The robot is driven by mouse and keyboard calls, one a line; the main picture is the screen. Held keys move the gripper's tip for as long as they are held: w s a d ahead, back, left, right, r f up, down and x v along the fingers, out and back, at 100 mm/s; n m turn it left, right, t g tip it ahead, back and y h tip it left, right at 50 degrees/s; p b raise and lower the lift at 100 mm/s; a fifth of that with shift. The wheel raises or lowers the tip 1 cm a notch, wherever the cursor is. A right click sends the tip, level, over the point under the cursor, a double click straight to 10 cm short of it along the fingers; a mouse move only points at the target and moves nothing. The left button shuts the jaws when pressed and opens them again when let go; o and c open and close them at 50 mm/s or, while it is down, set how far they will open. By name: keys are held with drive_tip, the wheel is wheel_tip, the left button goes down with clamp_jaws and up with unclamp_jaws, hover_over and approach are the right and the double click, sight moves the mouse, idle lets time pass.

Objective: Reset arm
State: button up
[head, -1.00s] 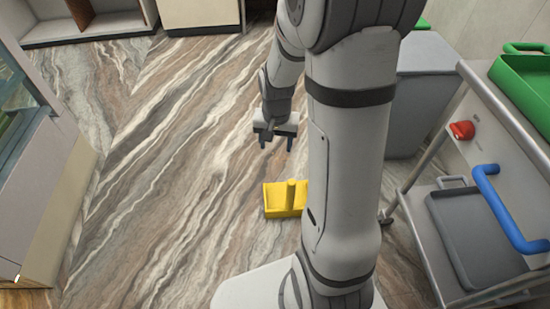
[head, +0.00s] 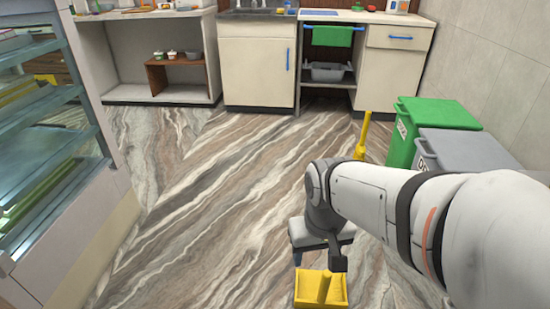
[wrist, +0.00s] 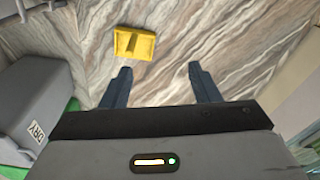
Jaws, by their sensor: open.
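My gripper shows in the wrist view (wrist: 160,85) with its two dark fingers apart and nothing between them. In the head view my gripper (head: 318,258) points down over the floor at the lower middle, with my arm reaching in from the right. A yellow dustpan-like piece (head: 338,292) lies on the floor just below and beside it. The same yellow piece shows in the wrist view (wrist: 143,46), beyond the fingers and apart from them.
A glass display case (head: 45,150) stands at the left. A green bin (head: 400,140) and a grey bin (head: 455,152) stand at the right, with a yellow pole (head: 363,135) beside them. Counters with a white cabinet (head: 255,70) line the back. The middle floor is clear.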

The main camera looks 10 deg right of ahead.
wheel_tip(320, 180, up, 52)
drive_tip(key=s+t+p, duration=0.1)
drive_tip(key=t+p, duration=0.1)
drive_tip(key=p, duration=4.3)
drive_tip(key=shift+s+r+t+p, duration=0.15)
drive_tip(key=shift+s+t+p, duration=0.05)
drive_tip(key=shift+t+p, duration=0.2)
